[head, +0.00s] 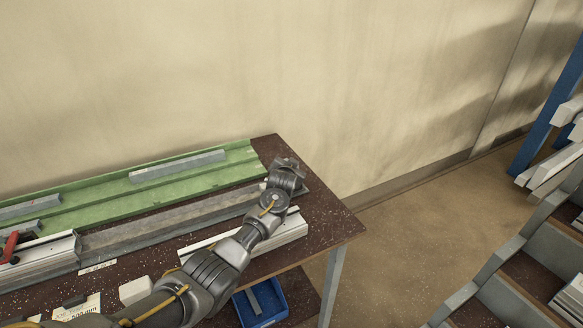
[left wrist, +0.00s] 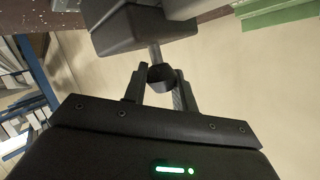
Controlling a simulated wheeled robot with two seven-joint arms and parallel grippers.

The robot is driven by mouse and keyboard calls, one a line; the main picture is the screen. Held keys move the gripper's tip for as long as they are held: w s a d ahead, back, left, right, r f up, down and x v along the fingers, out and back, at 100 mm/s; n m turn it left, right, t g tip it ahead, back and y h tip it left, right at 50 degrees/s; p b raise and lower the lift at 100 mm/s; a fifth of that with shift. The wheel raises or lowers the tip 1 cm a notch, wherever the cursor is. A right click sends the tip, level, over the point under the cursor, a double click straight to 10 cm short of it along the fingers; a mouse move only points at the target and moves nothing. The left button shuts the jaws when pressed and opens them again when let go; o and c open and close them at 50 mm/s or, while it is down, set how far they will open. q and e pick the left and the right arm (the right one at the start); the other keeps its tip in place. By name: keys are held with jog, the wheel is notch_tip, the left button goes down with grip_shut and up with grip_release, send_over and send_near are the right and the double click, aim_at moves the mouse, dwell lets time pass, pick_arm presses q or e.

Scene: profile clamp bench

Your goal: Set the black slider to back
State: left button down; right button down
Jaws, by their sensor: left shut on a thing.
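My left gripper (head: 287,166) is over the right end of the bench, where the arm and hand cover what it holds. In the left wrist view the two fingers (left wrist: 161,78) are shut on the dark round knob (left wrist: 160,71) of the black slider. A short pale stem joins the knob to the slider's dark block (left wrist: 135,30). The slider cannot be made out clearly in the head view, so its place along its travel cannot be told. My right gripper is not in view.
The bench (head: 335,222) carries a green channel (head: 110,203) with grey bars, a long grey rail (head: 160,222) and aluminium profiles. A red clamp handle (head: 10,247) is at the left. A blue bin (head: 262,303) sits below. The wall is close behind; floor is open right.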

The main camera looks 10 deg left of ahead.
pick_arm(q)
jog(key=shift+d, duration=0.1)
jog(key=c, duration=1.5)
grip_release()
jog(key=shift+c, duration=0.2)
jog(key=o, duration=0.4)
jog(key=shift+w+d, duration=0.1)
jog(key=shift+w, duration=0.05)
